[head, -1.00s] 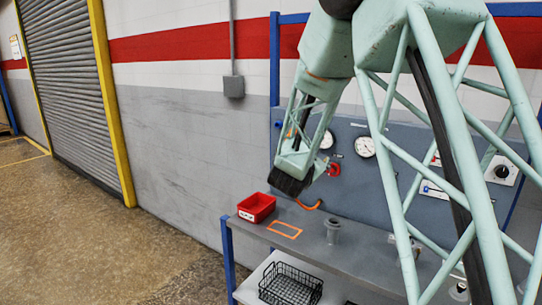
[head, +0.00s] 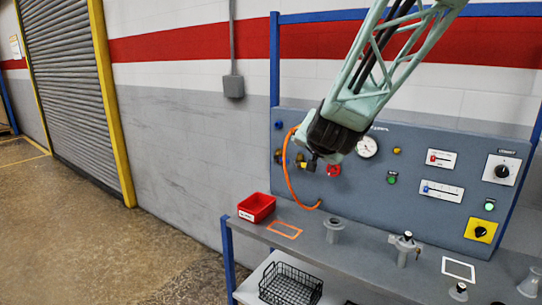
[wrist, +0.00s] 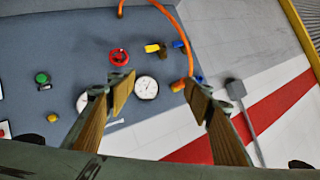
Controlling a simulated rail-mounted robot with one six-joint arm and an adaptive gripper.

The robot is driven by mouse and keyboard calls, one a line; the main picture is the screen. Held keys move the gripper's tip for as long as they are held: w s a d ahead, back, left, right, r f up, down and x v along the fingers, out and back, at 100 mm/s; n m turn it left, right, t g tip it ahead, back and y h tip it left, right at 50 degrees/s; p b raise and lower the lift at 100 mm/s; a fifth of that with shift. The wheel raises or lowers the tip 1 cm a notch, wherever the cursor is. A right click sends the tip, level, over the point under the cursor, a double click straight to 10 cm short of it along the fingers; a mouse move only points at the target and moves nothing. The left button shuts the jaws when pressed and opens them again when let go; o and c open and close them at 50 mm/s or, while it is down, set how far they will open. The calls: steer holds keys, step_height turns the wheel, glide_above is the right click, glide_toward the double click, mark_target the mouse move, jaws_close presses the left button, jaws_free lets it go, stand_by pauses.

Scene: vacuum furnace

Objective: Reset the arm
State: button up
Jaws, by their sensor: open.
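My mint-green lattice arm (head: 405,45) reaches down from the top of the head view. Its dark wrist end and my gripper (head: 318,152) hang in front of the upper left of the grey-blue control panel (head: 440,205); the fingers are hard to make out there. In the wrist view my gripper (wrist: 158,92) shows two wood-coloured fingers spread wide apart, with nothing held between them. The panel face lies beyond the fingers, with a round white gauge (wrist: 146,87) seen in the gap.
A red wheel knob (wrist: 119,57), yellow valve handle (wrist: 154,48) and orange hose (wrist: 185,35) are on the panel near my gripper. The bench below holds a red bin (head: 256,207) and grey fixtures (head: 334,230). A wire basket (head: 290,284) sits lower. The floor at left is clear.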

steer(key=s+d+f+n+g, duration=0.1)
steer(key=s+d+n+g, duration=0.1)
steer(key=s, duration=1.6)
steer(key=s+d+f+n+g, duration=0.2)
steer(key=s+d+g, duration=0.1)
steer(key=s, duration=1.6)
steer(key=s+d+f+n+g, duration=0.1)
steer(key=s+d+n+g, duration=0.1)
steer(key=s, duration=1.7)
steer(key=shift+d+f+n+g, duration=0.25)
steer(key=shift+d+g, duration=0.25)
steer(key=shift+g, duration=0.5)
steer(key=shift+r, duration=0.1)
